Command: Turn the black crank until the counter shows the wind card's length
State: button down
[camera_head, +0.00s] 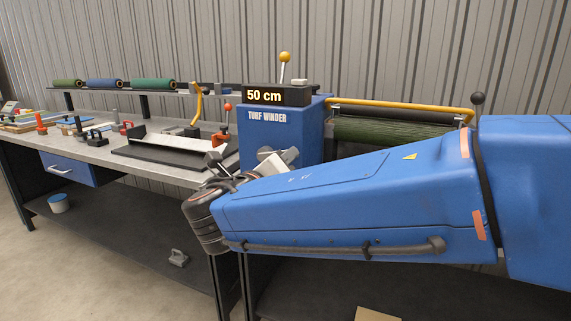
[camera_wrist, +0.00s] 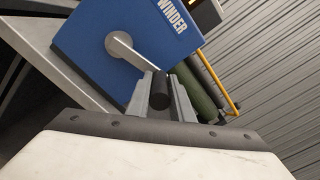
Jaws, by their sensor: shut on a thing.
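The blue turf winder (camera_head: 290,140) stands on the bench, and its counter (camera_head: 277,96) reads 50 cm. In the wrist view, the winder's side (camera_wrist: 85,50) carries a silver crank arm (camera_wrist: 130,53) running from its hub down to the right. The black crank handle (camera_wrist: 160,95) is at the arm's end, between the two grey fingers of my gripper (camera_wrist: 161,88), which is shut on it. In the head view, my blue arm hides most of the crank and the gripper. I cannot make out a readable wind card in either view.
A black-and-white cutting station (camera_head: 165,148) and small tools lie left on the bench. Several turf rolls (camera_head: 152,84) rest on the back shelf. A blue drawer (camera_head: 70,170) hangs below.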

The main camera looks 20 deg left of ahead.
jog(key=shift+r, duration=0.15)
jog(key=c, duration=1.6)
grip_release()
jog(key=shift+o, duration=0.2)
jog(key=shift+s, duration=0.1)
jog(key=s+a, duration=0.1)
jog(key=s, duration=1.6)
jog(key=shift+a, duration=0.25)
jog(key=shift+s, duration=0.1)
